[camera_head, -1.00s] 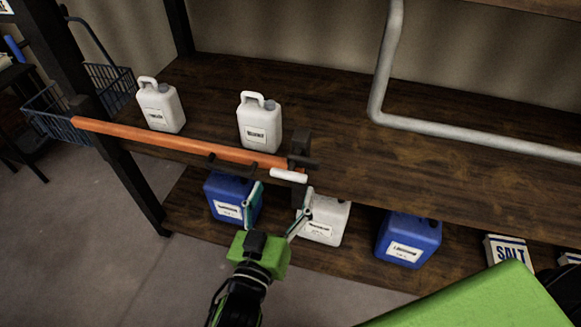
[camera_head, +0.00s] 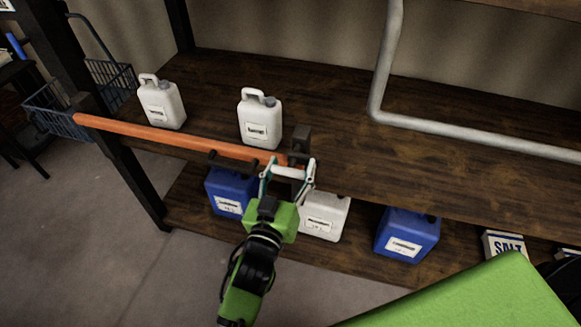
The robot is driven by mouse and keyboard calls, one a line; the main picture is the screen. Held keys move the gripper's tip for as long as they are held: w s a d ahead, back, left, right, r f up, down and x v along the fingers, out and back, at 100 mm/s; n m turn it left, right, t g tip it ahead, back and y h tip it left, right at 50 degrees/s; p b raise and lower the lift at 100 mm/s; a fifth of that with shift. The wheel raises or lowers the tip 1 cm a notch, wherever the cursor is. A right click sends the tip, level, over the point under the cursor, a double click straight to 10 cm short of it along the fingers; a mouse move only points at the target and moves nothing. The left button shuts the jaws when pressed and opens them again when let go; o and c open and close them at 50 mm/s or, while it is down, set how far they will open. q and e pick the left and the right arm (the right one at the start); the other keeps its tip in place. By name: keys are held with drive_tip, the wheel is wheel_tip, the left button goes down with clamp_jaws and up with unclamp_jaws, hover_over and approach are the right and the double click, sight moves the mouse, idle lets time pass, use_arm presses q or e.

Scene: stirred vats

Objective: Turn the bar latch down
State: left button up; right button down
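An orange bar (camera_head: 180,137) runs along the front edge of the upper shelf, from the left post to a dark bracket (camera_head: 300,139). At its right end is a short white handle (camera_head: 290,172), lying about level. My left gripper (camera_head: 289,172) is at the handle, with one finger near each end of it. The fingers are spread apart. I cannot tell whether they touch the handle. The gripper partly hides the handle's ends and the latch parts behind. My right gripper is not in view.
Two white jugs (camera_head: 161,103) (camera_head: 259,120) stand on the upper shelf (camera_head: 330,95) behind the bar. Below are blue canisters (camera_head: 229,190) (camera_head: 407,235), a white canister (camera_head: 324,217) and a salt box (camera_head: 505,244). A grey pipe (camera_head: 381,75) is at the right.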

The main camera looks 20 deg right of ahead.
use_arm(q)
drive_tip(key=shift+r+m, duration=0.1)
drive_tip(key=shift+m, duration=0.2)
drive_tip(key=m+p, duration=0.1)
drive_tip(key=m, duration=0.2)
drive_tip(key=shift+r, duration=0.1)
drive_tip(key=m, duration=0.4)
drive_tip(key=shift+w+p, duration=0.1)
drive_tip(key=shift+p, duration=0.2)
drive_tip(key=m, duration=0.6)
drive_tip(key=shift+r, duration=0.1)
drive_tip(key=m, duration=0.4)
drive_tip(key=shift+r+m, duration=0.1)
drive_tip(key=shift+m, duration=0.2)
drive_tip(key=o, duration=1.1)
drive_tip(key=shift+f, duration=0.2)
